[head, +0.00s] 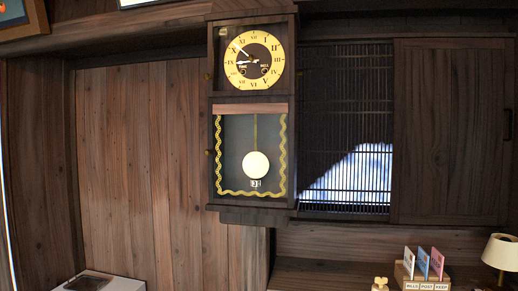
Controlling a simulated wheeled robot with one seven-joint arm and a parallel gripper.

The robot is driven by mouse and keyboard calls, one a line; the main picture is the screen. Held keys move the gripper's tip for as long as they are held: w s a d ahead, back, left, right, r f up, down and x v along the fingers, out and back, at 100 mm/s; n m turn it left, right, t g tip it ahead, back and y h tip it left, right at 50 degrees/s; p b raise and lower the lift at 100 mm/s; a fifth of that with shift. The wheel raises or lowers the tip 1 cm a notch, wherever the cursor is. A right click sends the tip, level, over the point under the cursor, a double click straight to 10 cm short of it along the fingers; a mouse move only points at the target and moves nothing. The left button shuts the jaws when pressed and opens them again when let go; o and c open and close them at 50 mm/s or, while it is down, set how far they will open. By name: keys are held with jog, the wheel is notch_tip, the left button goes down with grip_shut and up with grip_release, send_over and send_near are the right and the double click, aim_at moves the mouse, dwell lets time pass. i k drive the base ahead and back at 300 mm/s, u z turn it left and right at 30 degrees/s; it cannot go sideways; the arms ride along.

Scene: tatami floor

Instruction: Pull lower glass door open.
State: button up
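A dark wooden wall clock (212,110) hangs on the wall near the middle of the head view. Its upper part holds a round yellow dial (260,48) with Roman numerals. The lower glass door (232,150) has a wavy gold border and looks shut. Behind its glass hang a pale round pendulum (256,165) and a small number tag (255,184). A small brass knob (208,153) sits at the lower door's left edge. Another knob (208,76) sits at the left of the upper part. My gripper is not in view.
A slatted window (345,120) and a sliding wooden panel (450,130) are right of the clock. Below right, a shelf bears a letter holder (424,284) with cards and a lamp (502,252). A pale box top (125,284) shows at lower left. The space before the clock looks clear.

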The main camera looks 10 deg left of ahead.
aim_at(274, 105)
jog(key=k, duration=0.6)
jog(key=u, duration=0.65)
jog(key=i, duration=1.2)
jog(key=z, duration=0.05)
